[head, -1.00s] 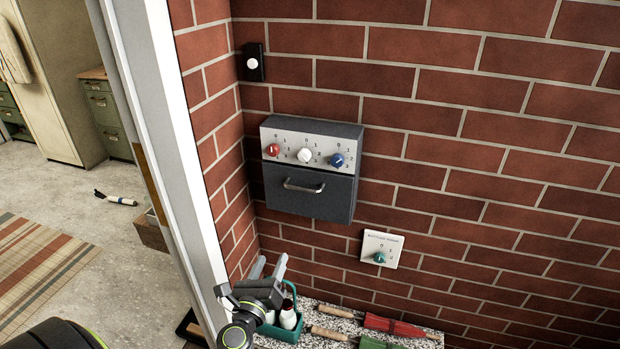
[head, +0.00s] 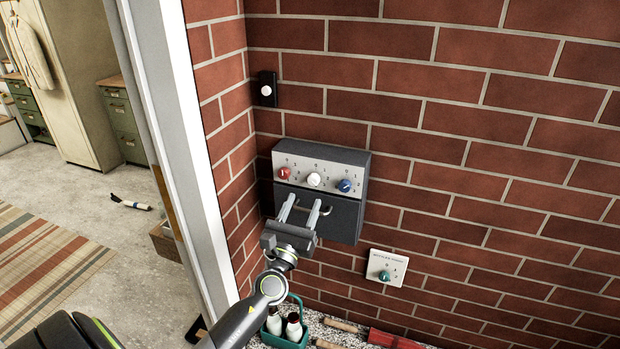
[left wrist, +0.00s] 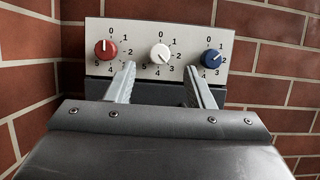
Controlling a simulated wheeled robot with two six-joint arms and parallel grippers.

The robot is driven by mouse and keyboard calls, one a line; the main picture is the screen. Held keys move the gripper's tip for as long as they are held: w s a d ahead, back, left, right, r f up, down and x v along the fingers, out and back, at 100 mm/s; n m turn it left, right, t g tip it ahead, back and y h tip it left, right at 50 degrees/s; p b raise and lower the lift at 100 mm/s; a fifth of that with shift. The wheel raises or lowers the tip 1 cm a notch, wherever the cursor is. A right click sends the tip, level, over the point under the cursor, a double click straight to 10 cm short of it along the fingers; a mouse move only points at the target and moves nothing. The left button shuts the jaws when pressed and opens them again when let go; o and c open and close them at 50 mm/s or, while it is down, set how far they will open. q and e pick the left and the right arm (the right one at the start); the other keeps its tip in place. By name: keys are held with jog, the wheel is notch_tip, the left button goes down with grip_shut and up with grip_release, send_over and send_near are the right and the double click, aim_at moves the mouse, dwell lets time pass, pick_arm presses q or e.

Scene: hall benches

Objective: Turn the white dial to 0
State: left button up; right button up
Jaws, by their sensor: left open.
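The white dial (head: 314,179) is the middle knob on the pale front panel of a dark grey wall box (head: 345,219). In the left wrist view the white dial (left wrist: 160,53) has digits around it with 0 at the top. Its dark mark seems to point to the lower right, near 3. My left gripper (head: 303,204) is open and empty, in front of the box and just below the white dial. In the left wrist view its fingertips (left wrist: 160,74) stand apart, one on each side below the dial, not around it. My right gripper is not in view.
A red dial (left wrist: 106,49) and a blue dial (left wrist: 211,58) flank the white one. A small plate with a teal knob (head: 384,275) is lower right, a black button plate (head: 267,89) upper left. A white door frame (head: 170,130) stands left. A bench with a bottle caddy (head: 285,327) is below.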

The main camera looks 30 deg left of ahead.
aim_at(312, 181)
pick_arm(q)
jog(key=p+x, duration=0.1)
jog(key=x, duration=0.5)
jog(key=shift+c, duration=0.2)
jog(key=c, duration=0.9)
